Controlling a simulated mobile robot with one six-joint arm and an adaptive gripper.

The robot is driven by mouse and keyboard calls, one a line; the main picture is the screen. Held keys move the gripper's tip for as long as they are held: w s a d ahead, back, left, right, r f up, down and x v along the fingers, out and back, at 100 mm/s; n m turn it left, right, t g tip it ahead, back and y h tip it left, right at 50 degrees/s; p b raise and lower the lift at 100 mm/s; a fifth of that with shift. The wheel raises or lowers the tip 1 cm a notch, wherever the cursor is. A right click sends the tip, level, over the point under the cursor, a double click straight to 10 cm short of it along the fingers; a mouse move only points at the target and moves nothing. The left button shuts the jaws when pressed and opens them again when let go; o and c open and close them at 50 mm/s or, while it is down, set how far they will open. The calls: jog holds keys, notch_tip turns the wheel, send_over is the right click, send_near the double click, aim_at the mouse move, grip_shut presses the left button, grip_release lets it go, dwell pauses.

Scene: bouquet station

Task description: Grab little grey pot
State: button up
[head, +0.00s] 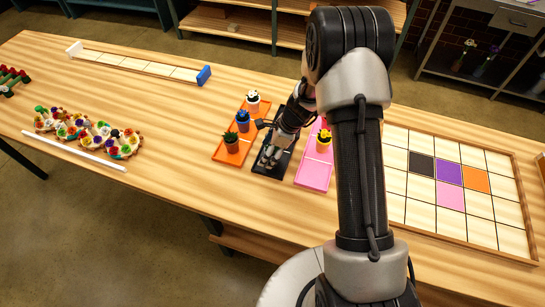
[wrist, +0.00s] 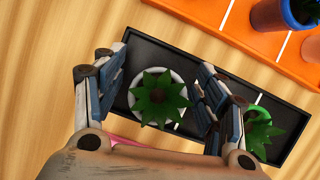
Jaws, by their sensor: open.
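The little grey pot (wrist: 178,77) stands on the black tray (wrist: 137,50) in the wrist view. A spiky green plant covers most of it, leaving a pale grey rim showing. My gripper (wrist: 160,88) is open, with one finger to the left of the pot and one to the right. I see gaps between the fingers and the rim; the view from above does not show how low the fingertips are. In the head view my gripper (head: 270,155) is over the black tray (head: 265,171), and the grey pot cannot be made out clearly there.
A wooden grid board (head: 480,230) lies further right.

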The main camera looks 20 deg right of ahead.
jog(key=shift+w+a+f, duration=0.1)
jog(key=shift+a+f, duration=0.1)
jog(key=shift+f, duration=0.35)
jog(key=shift+r, duration=0.1)
jog(key=shift+c, duration=0.2)
jog(key=c, duration=1.4)
